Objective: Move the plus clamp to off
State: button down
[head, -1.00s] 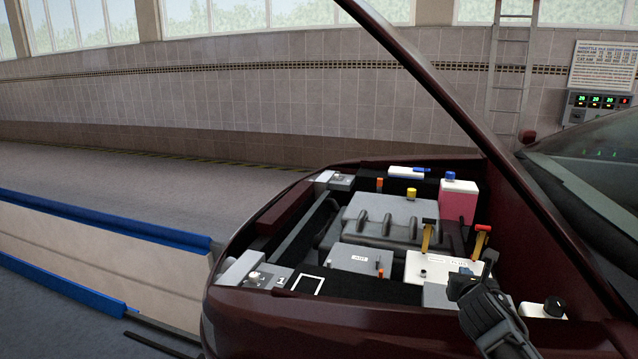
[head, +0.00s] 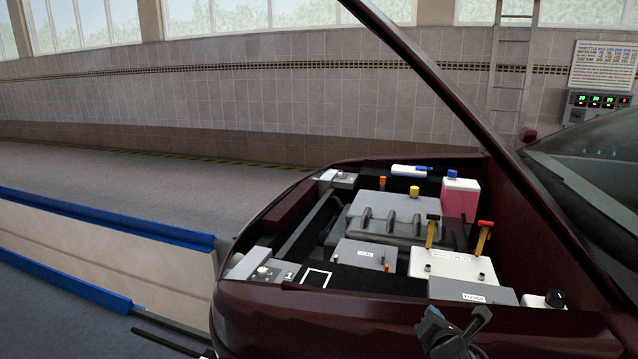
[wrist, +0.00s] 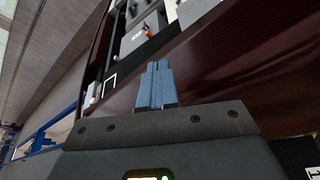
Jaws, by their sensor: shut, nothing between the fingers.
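The white battery (head: 440,266) sits in the right part of the open engine bay, with small lettering on its top. On it stand two yellow levers: the plus clamp with a red top (head: 484,238), leaning slightly right, and a black-topped clamp (head: 432,231), nearly upright. Part of the battery also shows at the top of the wrist view (wrist: 192,10). My gripper (head: 456,318) is at the front edge of the car, below and in front of the battery, apart from both clamps. Its blue fingers (wrist: 155,85) are closed together and empty in the wrist view.
A grey fuses box (head: 473,292) lies between my gripper and the battery. A white block with a black knob (head: 554,299) is to its right. The raised hood edge (head: 460,115) slants over the bay. A grey ABS box (head: 362,256) is left of the battery.

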jog(key=s+a+f+m+y, duration=0.1)
jog(key=s+a+f+m, duration=0.3)
jog(key=s, duration=0.4)
jog(key=s+a+f+m+y, duration=0.1)
jog(key=s+a+f+m, duration=0.1)
jog(key=s+a+m, duration=0.65)
jog(key=s+m, duration=0.3)
jog(key=s, duration=1.1)
jog(key=s+d+r+m, duration=0.2)
jog(key=s+r+m, duration=0.1)
jog(key=s, duration=0.5)
jog(key=s+d+r+m, duration=0.2)
jog(key=s+r+m, duration=0.15)
jog(key=s, duration=0.45)
jog(key=s+d+r+m, duration=0.4)
jog(key=s+r+m, duration=0.2)
jog(key=s+r, duration=0.5)
jog(key=shift+d+t, duration=0.3)
jog(key=shift+w+f, duration=0.1)
